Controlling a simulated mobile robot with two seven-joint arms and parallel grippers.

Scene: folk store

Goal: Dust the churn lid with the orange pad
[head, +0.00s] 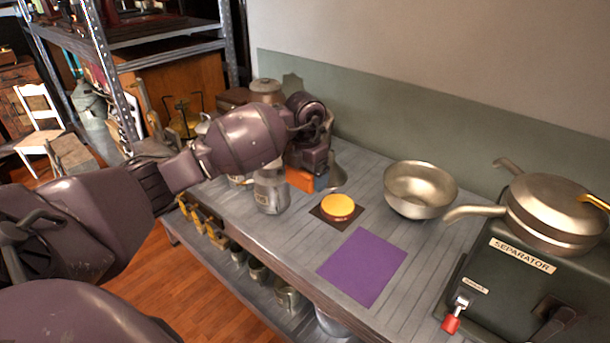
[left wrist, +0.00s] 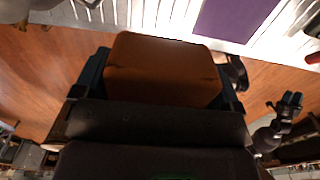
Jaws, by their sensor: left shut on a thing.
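My left gripper (head: 302,172) reaches over the grey bench and is shut on the orange pad (head: 299,181), which hangs upright just above or at the bench top. The pad also shows large and orange-brown between the fingers in the left wrist view (left wrist: 165,70). A grey metal can (head: 271,191), which looks like a churn, stands just left of the pad; its top is partly hidden by my arm. I cannot tell for sure which piece is the churn lid. What looks like my right gripper (left wrist: 286,103) shows small and dark in the left wrist view.
A yellow round piece (head: 338,205) sits on a dark square. A purple mat (head: 363,266) lies in front, a metal bowl (head: 420,188) right of it. The separator (head: 525,270) with its metal bowl fills the right end. Lidded jars stand behind my arm.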

